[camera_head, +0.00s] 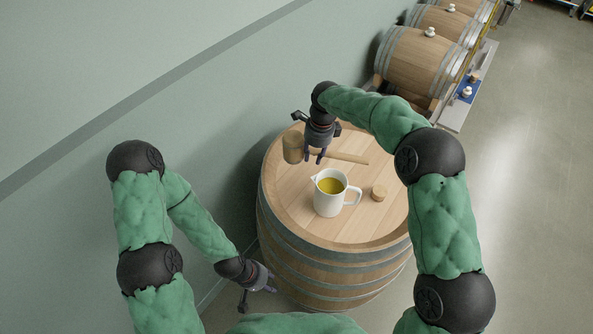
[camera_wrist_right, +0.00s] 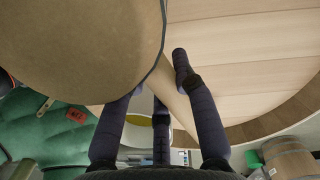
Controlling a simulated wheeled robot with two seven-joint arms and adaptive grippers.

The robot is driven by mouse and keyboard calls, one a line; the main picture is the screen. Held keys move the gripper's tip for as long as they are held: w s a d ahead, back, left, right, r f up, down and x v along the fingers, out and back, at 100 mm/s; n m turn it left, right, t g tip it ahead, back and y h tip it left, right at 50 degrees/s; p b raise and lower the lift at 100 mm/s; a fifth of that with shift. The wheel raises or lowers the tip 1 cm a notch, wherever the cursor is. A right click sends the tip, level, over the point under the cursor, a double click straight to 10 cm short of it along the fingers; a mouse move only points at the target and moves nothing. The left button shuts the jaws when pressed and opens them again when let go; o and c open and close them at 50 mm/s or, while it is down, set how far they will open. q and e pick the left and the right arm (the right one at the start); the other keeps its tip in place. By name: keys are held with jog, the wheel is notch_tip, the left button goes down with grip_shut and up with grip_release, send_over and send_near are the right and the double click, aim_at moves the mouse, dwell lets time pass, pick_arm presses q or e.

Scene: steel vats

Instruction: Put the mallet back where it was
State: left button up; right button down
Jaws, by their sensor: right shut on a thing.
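The mallet has a wooden head (camera_head: 293,147) and a pale handle (camera_head: 352,158). My right gripper (camera_head: 320,157) is shut on the handle close to the head, over the far part of the upright barrel's top (camera_head: 292,187). I cannot tell whether the mallet touches the barrel top. In the right wrist view the mallet head (camera_wrist_right: 80,45) fills the upper left, and the handle (camera_wrist_right: 162,85) runs between my right fingers (camera_wrist_right: 160,90). My left gripper (camera_head: 259,284) is empty, its fingers apart, low beside the barrel's near left side.
A white jug (camera_head: 328,203) of yellow liquid stands on the barrel top, nearer than the mallet. The floor at right (camera_head: 535,170) is clear.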

jog(key=shift+w+f+b, duration=0.2)
jog(key=shift+f+b, duration=0.3)
jog(key=shift+f, duration=4.45)
jog(key=shift+f, duration=0.1)
jog(key=c, duration=1)
grip_release()
jog(key=shift+s+f, duration=0.1)
jog(key=shift+s, duration=0.05)
jog(key=r, duration=0.8)
jog(key=d+r+p, duration=0.1)
jog(key=r, duration=0.3)
jog(key=shift+s+d, duration=0.1)
jog(key=shift+s, duration=0.05)
